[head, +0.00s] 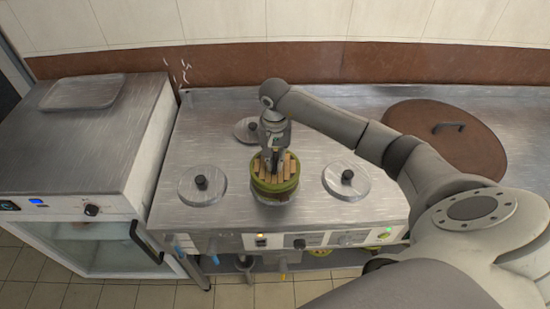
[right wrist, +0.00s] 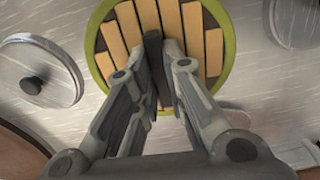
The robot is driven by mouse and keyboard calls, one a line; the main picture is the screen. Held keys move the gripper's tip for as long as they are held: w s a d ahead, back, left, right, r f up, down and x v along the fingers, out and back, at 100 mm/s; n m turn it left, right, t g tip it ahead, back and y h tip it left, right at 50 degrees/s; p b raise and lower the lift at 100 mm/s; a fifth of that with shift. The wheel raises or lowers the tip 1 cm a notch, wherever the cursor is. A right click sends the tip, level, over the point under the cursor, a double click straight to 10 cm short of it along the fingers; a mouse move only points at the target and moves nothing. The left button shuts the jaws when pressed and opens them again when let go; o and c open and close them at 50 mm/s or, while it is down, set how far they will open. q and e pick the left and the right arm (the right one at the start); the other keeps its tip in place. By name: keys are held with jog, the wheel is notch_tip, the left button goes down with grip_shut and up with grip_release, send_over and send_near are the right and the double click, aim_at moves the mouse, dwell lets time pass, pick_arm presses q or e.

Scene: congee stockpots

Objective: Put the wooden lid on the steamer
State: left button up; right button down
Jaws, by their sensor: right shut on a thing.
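The wooden lid (head: 286,169) is a round disc of light wooden slats with a green rim, and it fills the top middle of the right wrist view (right wrist: 115,45). My right gripper (head: 273,163) comes down from above and is shut on the dark upright handle at the lid's middle, as the right wrist view also shows (right wrist: 156,90). The lid looks level. The steamer (head: 273,201) shows only as a narrow strip under the lid; its inside is hidden. I cannot tell whether the lid touches it. My left gripper is not in view.
Small round metal lids with black knobs lie on the steel counter at the left (head: 203,185), behind (head: 247,130) and right (head: 346,180) of the steamer. A large brown round cover (head: 455,150) lies at the right. A steel-topped cabinet (head: 85,130) stands at the left.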

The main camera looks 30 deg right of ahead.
aim_at(275, 161)
jog(key=shift+f+b, duration=0.4)
jog(key=shift+f, duration=0.1)
jog(key=c, duration=1.8)
grip_release()
jog(key=shift+o, duration=0.2)
notch_tip(275, 161, up, 11)
jog(key=p, duration=0.6)
